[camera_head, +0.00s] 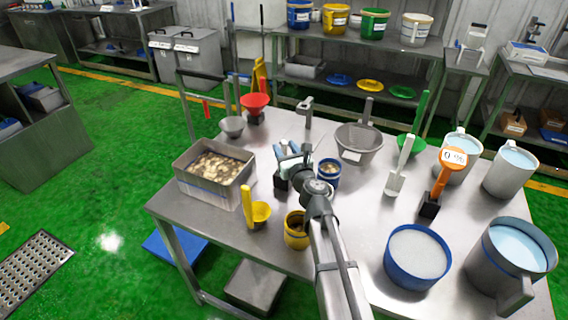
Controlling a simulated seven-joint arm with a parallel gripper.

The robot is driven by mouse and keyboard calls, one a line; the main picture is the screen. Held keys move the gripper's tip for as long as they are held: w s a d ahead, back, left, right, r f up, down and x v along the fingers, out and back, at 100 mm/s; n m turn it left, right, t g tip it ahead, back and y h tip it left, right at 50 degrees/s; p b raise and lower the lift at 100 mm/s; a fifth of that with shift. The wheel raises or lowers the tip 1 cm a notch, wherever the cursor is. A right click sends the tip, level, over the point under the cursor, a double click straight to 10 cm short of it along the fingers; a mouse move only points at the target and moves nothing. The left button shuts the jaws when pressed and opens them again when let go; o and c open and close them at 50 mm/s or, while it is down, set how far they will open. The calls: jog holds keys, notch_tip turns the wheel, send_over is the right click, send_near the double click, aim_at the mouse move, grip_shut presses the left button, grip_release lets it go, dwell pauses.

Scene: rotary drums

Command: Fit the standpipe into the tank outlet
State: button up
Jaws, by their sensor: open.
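A rectangular steel tank (240,193) stands at the left of the steel table, with lumpy brownish pieces inside; no outlet can be made out in it. I cannot pick out the standpipe with certainty. A grey upright fitting (307,110) stands near the table's back edge. My gripper (292,163) is over the middle of the table, right of the tank, seen small and partly hidden by my own wrist. It is open. A pale blue and white item (291,158) shows at the gripper; I cannot tell whether they touch.
Near my gripper are a small blue-banded cup (328,172), a yellow pot (296,232) and a yellow scoop (260,212). A sieve (359,142) stands behind. A blue tub (417,256), an orange-handled tool (447,172) and large jugs (508,262) crowd the right side.

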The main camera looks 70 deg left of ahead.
jog(key=shift+a, duration=0.7)
grip_shut()
